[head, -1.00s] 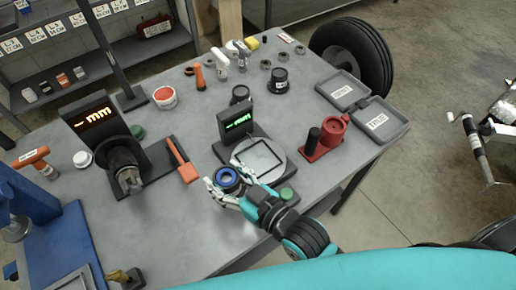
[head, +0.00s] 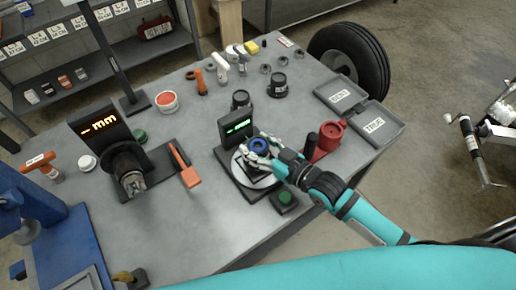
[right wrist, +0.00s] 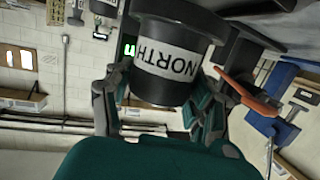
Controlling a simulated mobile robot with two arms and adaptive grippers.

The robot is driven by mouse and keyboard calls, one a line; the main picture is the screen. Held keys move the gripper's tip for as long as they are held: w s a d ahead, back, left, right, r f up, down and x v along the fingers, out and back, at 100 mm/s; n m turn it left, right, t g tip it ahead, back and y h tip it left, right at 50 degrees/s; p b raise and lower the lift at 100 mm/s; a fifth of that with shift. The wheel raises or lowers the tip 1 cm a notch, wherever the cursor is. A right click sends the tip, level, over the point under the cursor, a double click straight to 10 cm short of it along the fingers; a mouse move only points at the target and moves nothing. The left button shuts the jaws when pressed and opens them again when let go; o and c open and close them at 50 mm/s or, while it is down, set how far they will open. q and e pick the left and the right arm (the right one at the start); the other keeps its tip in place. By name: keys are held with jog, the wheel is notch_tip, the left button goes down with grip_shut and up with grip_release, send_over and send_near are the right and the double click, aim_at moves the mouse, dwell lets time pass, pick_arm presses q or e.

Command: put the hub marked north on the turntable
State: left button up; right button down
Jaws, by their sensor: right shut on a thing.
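The hub marked north (head: 259,146) is dark with a blue ring on top. Its white NORTH label shows in the right wrist view (right wrist: 165,55). My right gripper (head: 260,150) is shut on this hub, its fingers on either side. The turntable (head: 263,182) is a round silver plate on a dark base, with a green-lit display at its back. In the head view the hub and gripper are over the turntable plate; the fingers hide the hub's underside, so I cannot tell if it touches. My left gripper is not in view.
A red fixture (head: 329,137) and a labelled two-part tray (head: 386,120) are at right. A green button box (head: 285,197) sits in front of the turntable. A spindle gauge (head: 130,170) and orange-handled tool (head: 186,168) are left.

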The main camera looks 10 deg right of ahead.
jog(key=shift+f, duration=0.9)
jog(key=shift+f, duration=0.1)
jog(key=shift+f, duration=0.15)
jog(key=shift+c, duration=2.2)
grip_release()
